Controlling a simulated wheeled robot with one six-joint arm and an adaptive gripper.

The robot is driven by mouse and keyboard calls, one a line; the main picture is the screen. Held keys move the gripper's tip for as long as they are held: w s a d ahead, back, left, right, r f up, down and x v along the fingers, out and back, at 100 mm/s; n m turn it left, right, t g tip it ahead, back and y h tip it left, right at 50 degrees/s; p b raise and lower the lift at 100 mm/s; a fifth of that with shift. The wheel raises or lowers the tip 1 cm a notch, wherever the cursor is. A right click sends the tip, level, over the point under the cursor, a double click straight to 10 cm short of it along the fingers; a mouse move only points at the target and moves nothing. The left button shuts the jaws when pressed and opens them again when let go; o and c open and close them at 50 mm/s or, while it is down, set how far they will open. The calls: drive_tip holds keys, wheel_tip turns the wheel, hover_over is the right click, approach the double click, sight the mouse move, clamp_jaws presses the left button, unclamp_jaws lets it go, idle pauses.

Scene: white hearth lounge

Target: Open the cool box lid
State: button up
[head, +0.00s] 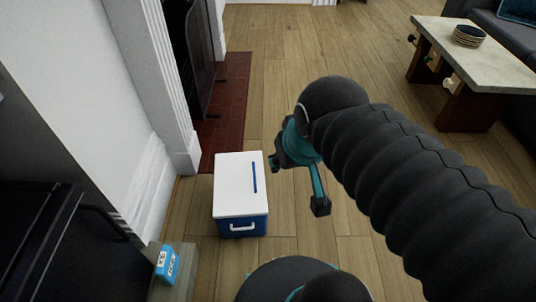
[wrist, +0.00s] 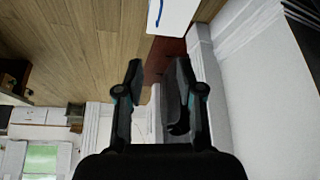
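The cool box (head: 240,227) stands on the wooden floor, with a blue body and a white handle on its near side. Its white lid (head: 232,188) lies flat and shut on top, with a thin blue strip (head: 254,177) near the right edge. My gripper (head: 298,185) is open and empty, above and to the right of the box, apart from it. In the wrist view my gripper (wrist: 160,72) shows two spread fingers with nothing between them. Part of the lid (wrist: 176,14) shows at the top edge there, cut off by the frame.
A blue ice pack (head: 167,264) rests on a small ledge (head: 180,286) at the lower left. A white fireplace surround (head: 170,90) and red hearth (head: 228,105) lie beyond the box. A low table (head: 490,58) with stacked plates stands far right.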

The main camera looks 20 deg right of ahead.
drive_tip(key=w+f+g+b, duration=0.1)
drive_tip(key=w+f+g, duration=0.1)
drive_tip(key=w, duration=0.6)
drive_tip(key=m+g+h+b, duration=0.2)
drive_tip(key=m+g+b, duration=0.1)
drive_tip(key=g, duration=0.1)
hover_over(254, 173)
drive_tip(key=a, duration=0.3)
wheel_tip(254, 173, down, 25)
drive_tip(key=d+f, duration=0.1)
drive_tip(key=f, duration=0.8)
drive_tip(key=d+f+b, duration=0.1)
drive_tip(key=f, duration=0.3)
drive_tip(key=shift+w+d+f, duration=0.15)
drive_tip(key=shift+d+f, duration=0.1)
drive_tip(key=shift+d, duration=0.05)
clamp_jaws()
